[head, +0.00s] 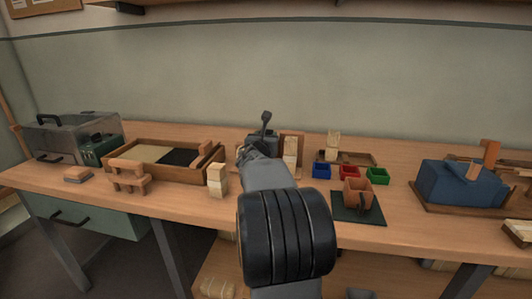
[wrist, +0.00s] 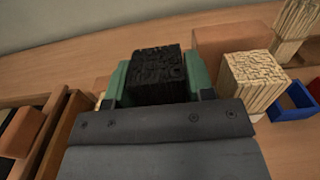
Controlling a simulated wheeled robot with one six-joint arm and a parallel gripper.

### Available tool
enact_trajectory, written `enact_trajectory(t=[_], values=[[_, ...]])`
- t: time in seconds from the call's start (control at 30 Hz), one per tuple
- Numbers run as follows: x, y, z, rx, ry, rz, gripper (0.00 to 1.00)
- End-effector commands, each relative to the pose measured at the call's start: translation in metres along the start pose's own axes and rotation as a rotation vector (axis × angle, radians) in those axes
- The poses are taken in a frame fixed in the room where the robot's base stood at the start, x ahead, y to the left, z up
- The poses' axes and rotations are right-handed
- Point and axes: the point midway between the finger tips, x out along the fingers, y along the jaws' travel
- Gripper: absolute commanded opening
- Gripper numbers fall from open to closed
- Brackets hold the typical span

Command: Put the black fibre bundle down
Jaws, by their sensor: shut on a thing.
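In the wrist view the black fibre bundle (wrist: 158,66) is a dark, rough block. My gripper (wrist: 158,82) is shut on it, with a green pad on each side. The bundle stands up between the pads above or close to the bench; I cannot tell whether it touches the wood. In the head view my own arm hides most of the gripper and the bundle.
A pale fibre bundle (wrist: 255,78) stands right of my gripper, near a blue bin (wrist: 293,101). On the bench (head: 300,207) are a divided wooden tray (head: 205,173), a red bin (head: 349,171), a green bin (head: 377,176) and a blue machine (head: 455,185).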

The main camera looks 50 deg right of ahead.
Motion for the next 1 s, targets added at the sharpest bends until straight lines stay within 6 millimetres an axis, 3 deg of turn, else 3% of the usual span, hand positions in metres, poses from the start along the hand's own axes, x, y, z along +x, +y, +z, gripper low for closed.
enact_trajectory(t=[0.23, 0.5, 0.93, 0.97, 1.0], values=[[0.007, 0.002, -0.009, -0.001, 0.0, 0.0, 0.23], [0.011, 0.003, -0.043, -0.002, 0.001, 0.001, 0.23], [0.011, 0.003, -0.047, 0.0, -0.001, 0.001, 0.23], [0.011, 0.003, -0.047, 0.0, 0.0, 0.001, 0.5], [0.011, 0.003, -0.046, 0.0, 0.0, 0.001, 0.53]])
